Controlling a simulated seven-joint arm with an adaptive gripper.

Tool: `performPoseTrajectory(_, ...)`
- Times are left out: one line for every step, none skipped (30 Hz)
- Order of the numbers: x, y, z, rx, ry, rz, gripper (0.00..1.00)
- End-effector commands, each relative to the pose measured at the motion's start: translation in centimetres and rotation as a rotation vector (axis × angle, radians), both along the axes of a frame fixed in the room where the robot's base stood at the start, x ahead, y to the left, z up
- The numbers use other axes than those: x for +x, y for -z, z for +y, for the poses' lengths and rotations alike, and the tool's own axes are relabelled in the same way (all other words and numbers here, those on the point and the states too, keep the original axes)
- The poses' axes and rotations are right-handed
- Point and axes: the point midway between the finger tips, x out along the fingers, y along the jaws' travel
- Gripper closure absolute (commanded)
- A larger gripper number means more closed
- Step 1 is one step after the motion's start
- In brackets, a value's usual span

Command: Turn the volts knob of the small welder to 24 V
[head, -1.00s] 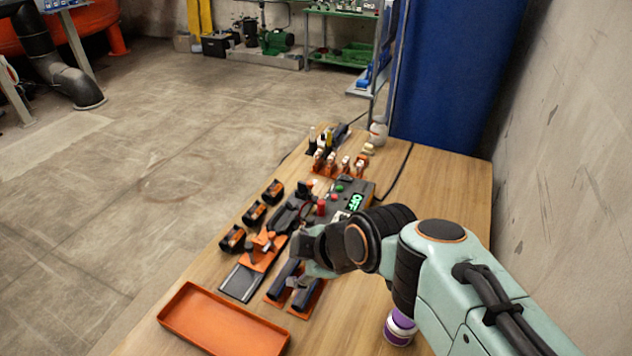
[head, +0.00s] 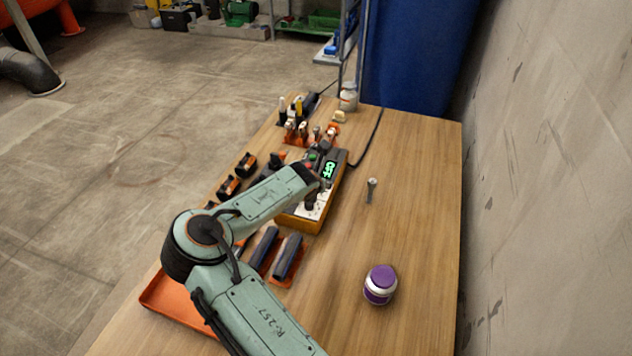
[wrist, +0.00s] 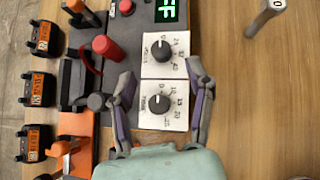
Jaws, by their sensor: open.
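The small welder (head: 309,224) stands on the table with a dark top, orange lower body and lit green display (head: 328,170). In the wrist view the display is cut off and shows "FF". Two white dial plates each carry a black knob. The upper knob (wrist: 160,51) has a scale with what looks like 24 on it; the lower knob (wrist: 158,104) has smaller numbers. Both pointers appear near the top, by 0. The plate lettering is too small to read surely. My gripper (wrist: 160,76) is open above the panel, its fingers either side of the plates, holding nothing.
A red knob (wrist: 106,47) and black clamp parts lie left of the dials. Several black-and-orange blocks (wrist: 42,38) stand farther left. A grey bolt-like piece (head: 371,189) and a purple-lidded jar (head: 380,284) stand to the right. The right side of the table is mostly clear.

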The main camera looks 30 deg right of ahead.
Motion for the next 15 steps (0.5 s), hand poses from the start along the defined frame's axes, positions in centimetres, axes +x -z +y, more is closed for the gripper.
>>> performPoseTrajectory(0.4, 0.3, -0.2, -0.001, -0.002, 0.0, 0.47)
performPoseTrajectory(0.6, 0.6, -0.4, -0.001, 0.0, -0.001, 0.47)
performPoseTrajectory(1.0, 1.2, -0.7, 0.0, 0.0, 0.0, 0.47)
performPoseTrajectory(1.3, 1.5, -0.8, 0.001, 0.0, 0.001, 0.47)
performPoseTrajectory(1.6, 1.9, -1.1, 0.001, 0.001, 0.0, 0.47)
performPoseTrajectory(2.0, 2.4, -1.3, 0.001, -0.001, 0.0, 0.47)
performPoseTrajectory(2.3, 2.7, -1.5, 0.002, 0.001, 0.0, 0.47)
performPoseTrajectory(2.5, 3.1, -1.6, 0.002, 0.001, 0.0, 0.47)
performPoseTrajectory(2.9, 3.4, -1.8, 0.002, 0.001, -0.001, 0.47)
performPoseTrajectory(3.1, 3.6, -2.0, 0.002, 0.001, -0.001, 0.47)
performPoseTrajectory(3.3, 3.8, -2.1, 0.003, 0.002, -0.002, 0.47)
performPoseTrajectory(3.5, 4.0, -2.2, 0.003, 0.001, -0.003, 0.47)
performPoseTrajectory(3.6, 4.2, -2.3, 0.003, 0.002, -0.002, 0.47)
performPoseTrajectory(3.7, 4.3, -2.3, 0.004, 0.001, -0.002, 0.47)
performPoseTrajectory(3.8, 4.4, -2.4, 0.004, 0.002, -0.003, 0.47)
